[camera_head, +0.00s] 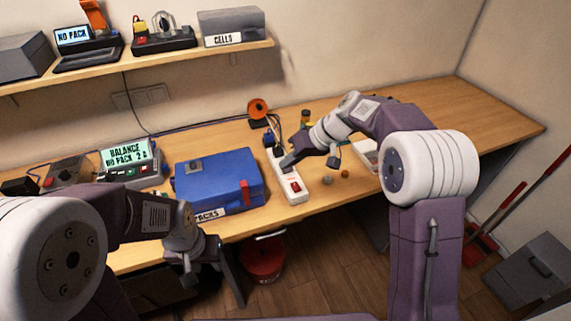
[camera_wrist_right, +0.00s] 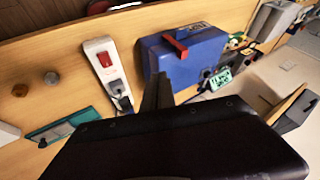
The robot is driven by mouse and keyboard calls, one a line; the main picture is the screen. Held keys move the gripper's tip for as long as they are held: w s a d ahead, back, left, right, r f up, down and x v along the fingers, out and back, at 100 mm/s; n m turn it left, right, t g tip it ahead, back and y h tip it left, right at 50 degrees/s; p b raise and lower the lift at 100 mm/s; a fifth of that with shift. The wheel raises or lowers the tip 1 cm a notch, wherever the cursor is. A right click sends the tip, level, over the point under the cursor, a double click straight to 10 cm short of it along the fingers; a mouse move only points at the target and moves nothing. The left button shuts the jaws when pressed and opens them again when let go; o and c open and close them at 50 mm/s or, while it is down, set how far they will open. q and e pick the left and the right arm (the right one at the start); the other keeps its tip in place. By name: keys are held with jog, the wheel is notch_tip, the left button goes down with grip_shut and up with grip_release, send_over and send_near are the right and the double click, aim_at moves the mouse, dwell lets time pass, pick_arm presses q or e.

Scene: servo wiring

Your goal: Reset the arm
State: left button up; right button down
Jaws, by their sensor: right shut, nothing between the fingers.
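My right arm reaches in from the right over the bench in the head view.
A blue case (camera_head: 217,183) labelled PACKS sits left of the strip. A balance charger (camera_head: 130,163) reading NO PACK stands further left. An orange spool (camera_head: 258,109) and wires are behind. A shelf (camera_head: 140,62) holds devices and a CELLS box (camera_head: 231,28). The bench's right end is clear.

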jog(key=s+d+f+m+h, duration=0.1)
jog(key=s+d+f+h, duration=0.1)
jog(key=s+d+f, duration=0.2)
jog(key=s+d+f+m+g+h, duration=0.1)
jog(key=s+d+f, duration=0.3)
jog(key=s, duration=0.7)
jog(key=s+d+f+m+h, duration=0.2)
jog(key=s+d+f+h, duration=0.1)
jog(key=s+d, duration=0.3)
jog(key=shift+s+f+m+h, duration=0.4)
jog(key=shift+s, duration=0.65)
